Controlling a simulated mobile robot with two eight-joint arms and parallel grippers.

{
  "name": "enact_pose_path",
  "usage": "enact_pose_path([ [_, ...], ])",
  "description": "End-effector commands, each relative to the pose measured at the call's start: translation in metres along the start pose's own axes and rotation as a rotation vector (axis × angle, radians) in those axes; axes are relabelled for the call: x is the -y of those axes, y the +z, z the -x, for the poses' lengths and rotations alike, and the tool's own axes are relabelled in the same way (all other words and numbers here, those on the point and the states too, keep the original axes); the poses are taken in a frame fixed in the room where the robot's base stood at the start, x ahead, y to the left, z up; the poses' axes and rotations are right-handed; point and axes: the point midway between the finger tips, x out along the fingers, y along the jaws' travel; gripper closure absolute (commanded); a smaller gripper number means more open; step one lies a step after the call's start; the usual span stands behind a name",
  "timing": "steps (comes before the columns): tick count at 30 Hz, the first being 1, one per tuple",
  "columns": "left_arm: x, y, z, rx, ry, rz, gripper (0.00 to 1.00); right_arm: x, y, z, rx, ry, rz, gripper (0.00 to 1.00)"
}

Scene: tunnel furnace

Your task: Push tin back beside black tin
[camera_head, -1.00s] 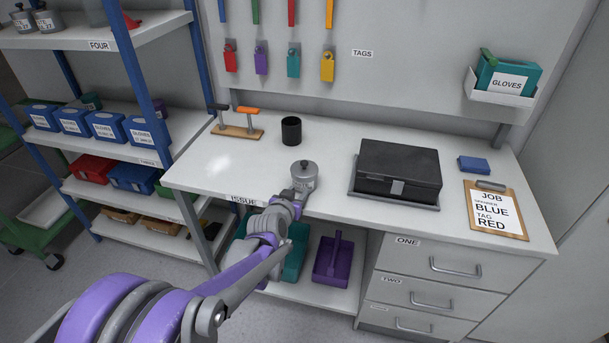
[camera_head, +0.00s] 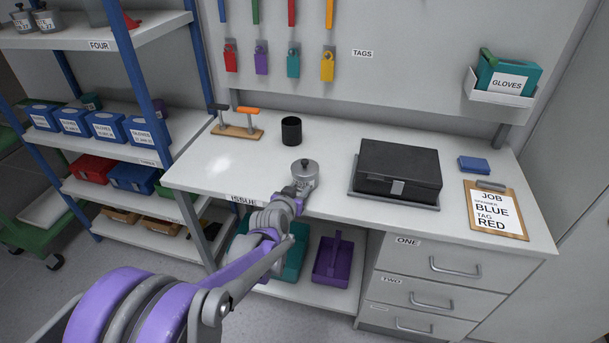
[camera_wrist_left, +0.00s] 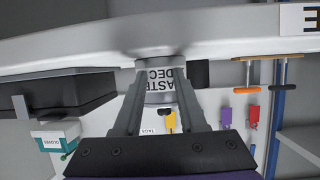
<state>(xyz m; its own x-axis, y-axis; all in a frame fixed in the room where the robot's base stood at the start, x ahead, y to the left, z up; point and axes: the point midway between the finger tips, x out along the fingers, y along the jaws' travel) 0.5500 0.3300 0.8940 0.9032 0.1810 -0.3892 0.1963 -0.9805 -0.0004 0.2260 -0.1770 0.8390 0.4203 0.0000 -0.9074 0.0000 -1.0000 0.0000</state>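The grey tin (camera_head: 306,170) with a knobbed lid stands upright near the front edge of the white workbench. The black tin (camera_head: 291,131) stands farther back and slightly left, apart from it. In the left wrist view, which is upside down, the grey tin (camera_wrist_left: 160,85) shows a lettered label between my fingers, and the black tin (camera_wrist_left: 199,73) is partly visible beyond. My left gripper (camera_head: 297,191) is at the front of the grey tin. Its two fingers (camera_wrist_left: 160,72) stand apart at the tin's sides; whether they squeeze it is unclear. My right gripper is out of view.
A black case (camera_head: 398,168) on a grey mat stands to the right. A wooden stand (camera_head: 237,131) with two handles is at the back left. A clipboard (camera_head: 495,212) and a blue block (camera_head: 474,164) lie at the right. The bench between the two tins looks clear.

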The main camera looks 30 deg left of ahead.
Motion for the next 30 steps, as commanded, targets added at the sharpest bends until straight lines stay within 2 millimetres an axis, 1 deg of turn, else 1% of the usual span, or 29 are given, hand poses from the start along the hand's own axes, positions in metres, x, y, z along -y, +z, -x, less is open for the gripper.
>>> enact_pose_path([
  [30, 0.000, -0.005, -0.011, 0.000, 0.000, 0.000, 0.60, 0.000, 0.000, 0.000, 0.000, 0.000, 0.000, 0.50],
])
